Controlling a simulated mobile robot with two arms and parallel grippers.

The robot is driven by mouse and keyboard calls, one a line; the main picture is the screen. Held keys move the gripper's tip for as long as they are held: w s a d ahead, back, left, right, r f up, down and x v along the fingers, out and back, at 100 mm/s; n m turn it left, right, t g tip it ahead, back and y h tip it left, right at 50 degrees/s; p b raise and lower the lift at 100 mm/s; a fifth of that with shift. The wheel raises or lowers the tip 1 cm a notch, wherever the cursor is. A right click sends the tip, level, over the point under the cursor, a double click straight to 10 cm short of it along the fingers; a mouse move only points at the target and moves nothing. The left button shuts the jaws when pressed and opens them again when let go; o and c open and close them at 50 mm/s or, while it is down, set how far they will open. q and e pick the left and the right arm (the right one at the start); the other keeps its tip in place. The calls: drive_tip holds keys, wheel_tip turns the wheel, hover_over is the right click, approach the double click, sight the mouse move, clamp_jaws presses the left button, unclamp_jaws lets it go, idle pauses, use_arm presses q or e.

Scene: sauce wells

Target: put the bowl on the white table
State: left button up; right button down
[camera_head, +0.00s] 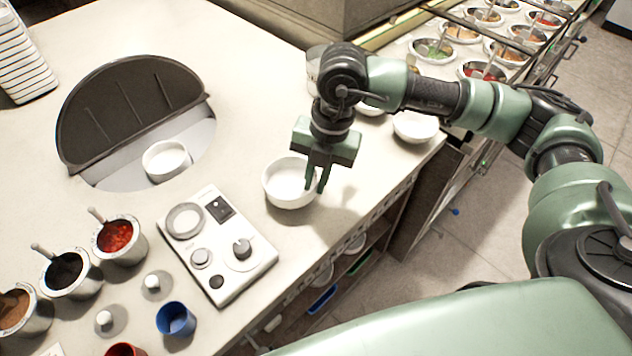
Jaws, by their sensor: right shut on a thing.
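A white bowl (284,186) is near the front edge of the white table (262,90), right of the control panel. My right gripper (318,186) reaches down from above and is shut on the bowl's right rim. The bowl looks upright. I cannot tell whether its base touches the table or hangs just above it. My left gripper is not in view.
Another white bowl (166,160) sits in the round opening under a dark lid (130,105). A further white bowl (415,126) stands at the table's right end. Sauce pots (119,241), a control panel (218,243) and a blue cup (175,319) stand at left.

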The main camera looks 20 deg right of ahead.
drive_tip(key=shift+f, duration=0.9)
drive_tip(key=c, duration=1.4)
unclamp_jaws()
drive_tip(key=shift+c, duration=0.2)
drive_tip(key=shift+r, duration=0.15)
wheel_tip(320, 180, up, 12)
drive_tip(key=d, duration=0.2)
drive_tip(key=shift+b, duration=0.45)
